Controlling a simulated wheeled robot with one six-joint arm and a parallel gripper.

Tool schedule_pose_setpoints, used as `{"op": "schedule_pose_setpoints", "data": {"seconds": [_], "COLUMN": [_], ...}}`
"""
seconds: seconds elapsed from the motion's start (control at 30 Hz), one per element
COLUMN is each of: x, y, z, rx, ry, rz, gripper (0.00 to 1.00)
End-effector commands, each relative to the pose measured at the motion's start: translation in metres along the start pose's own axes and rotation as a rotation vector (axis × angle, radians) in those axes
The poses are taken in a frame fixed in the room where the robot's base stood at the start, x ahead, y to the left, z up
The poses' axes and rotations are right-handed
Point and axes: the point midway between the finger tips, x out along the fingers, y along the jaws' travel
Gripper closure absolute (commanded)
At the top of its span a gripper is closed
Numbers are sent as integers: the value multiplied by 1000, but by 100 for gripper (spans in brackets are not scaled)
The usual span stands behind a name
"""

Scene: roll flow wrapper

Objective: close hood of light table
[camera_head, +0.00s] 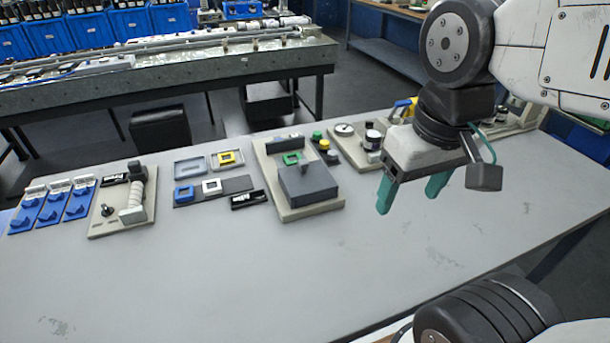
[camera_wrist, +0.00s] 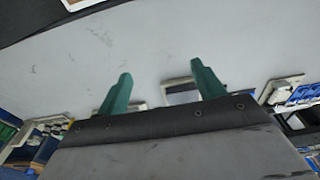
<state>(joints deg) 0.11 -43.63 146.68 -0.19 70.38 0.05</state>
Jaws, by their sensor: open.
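What seems to be the light table is a beige base (camera_head: 312,212) near the middle of the bench. A dark grey box-like hood (camera_head: 310,186) with a small upright tab sits over its front part. A green square frame (camera_head: 292,158) shows uncovered behind the hood. My gripper (camera_head: 408,197) hangs to the right of this station, above the bench and apart from it. Its two green fingers are spread with nothing between them. The wrist view shows the open fingers (camera_wrist: 160,75) over bare bench, with a beige-edged grey station (camera_wrist: 181,96) partly hidden beyond them.
Left of the station are a dark mat (camera_head: 240,184) with coloured square frames, a beige fixture (camera_head: 122,212) and blue holders (camera_head: 52,203). A board with a gauge and jar (camera_head: 372,138) stands at its right. The bench front (camera_head: 250,275) is clear.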

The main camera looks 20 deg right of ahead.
Motion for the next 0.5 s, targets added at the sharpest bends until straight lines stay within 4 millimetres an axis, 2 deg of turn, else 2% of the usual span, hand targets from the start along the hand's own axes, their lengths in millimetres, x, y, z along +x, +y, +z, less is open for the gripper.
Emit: {"op": "schedule_pose_setpoints", "data": {"seconds": [0.03, 0.2, 0.27, 0.37, 0.5], "x": [0, 7, 13, 25, 42], "y": [0, 5, 10, 34, 91], "z": [0, -2, -4, -14, -53], "rx": [0, 27, 42, 39, -23], "ry": [0, -37, -69, -108, -56], "rz": [0, 3, 9, 93, 301], "gripper": [40, 87, 100, 100, 100]}}
